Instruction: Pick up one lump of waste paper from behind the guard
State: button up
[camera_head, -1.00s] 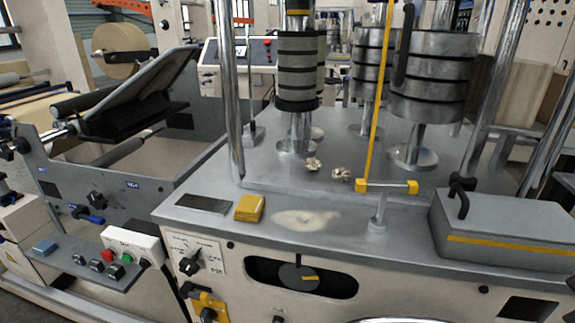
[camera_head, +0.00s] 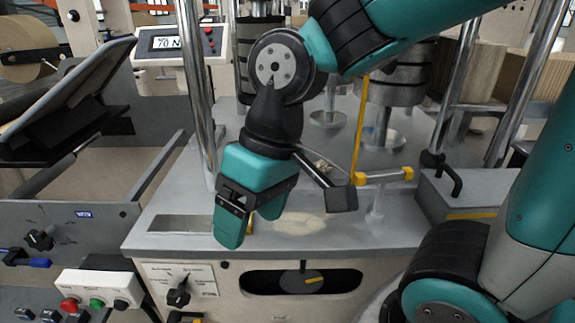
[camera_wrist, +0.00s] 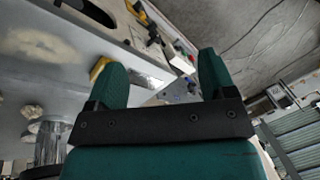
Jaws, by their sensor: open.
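Crumpled pale waste paper (camera_head: 322,165) shows on the grey machine top, just above my wrist camera arm and left of the guard bar; my arm hides part of that area. In the wrist view, two pale lumps (camera_wrist: 31,118) lie at the left edge near a metal post. The yellow-ended guard bar (camera_head: 385,177) stands on a short post, with a yellow upright at its left end. My gripper (camera_head: 251,224) is open and empty, pointing down over the front of the machine top, in front and left of the lumps. Its two teal fingers show apart in the wrist view (camera_wrist: 163,78).
Steel columns (camera_head: 197,90) and dark banded rollers (camera_head: 397,85) rise around the lumps. A grey box (camera_head: 465,195) stands at the right. A pale dusty patch (camera_head: 300,224) marks the front top. A yellow pad (camera_wrist: 98,68) lies beside a finger in the wrist view.

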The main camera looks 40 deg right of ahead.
jog(key=w+d+r+m+h+p, duration=0.2)
jog(key=w+d+m, duration=0.6)
jog(key=w, duration=0.2)
jog(key=m+g+h+p, duration=0.1)
jog(key=m+h+p, duration=0.3)
jog(key=m, duration=1.5)
send_over(322, 162)
jog(key=p, duration=0.1)
jog(key=shift+y, duration=0.6)
notch_tip(322, 162, down, 12)
jog(key=shift+w+a+r, duration=0.1)
jog(key=shift+a+r, duration=0.05)
jog(key=shift+r, duration=0.1)
jog(key=shift+s+f+p, duration=0.2)
jog(key=shift+f+p, duration=1.1)
jog(key=shift+f, duration=1.7)
jog(key=c, duration=1)
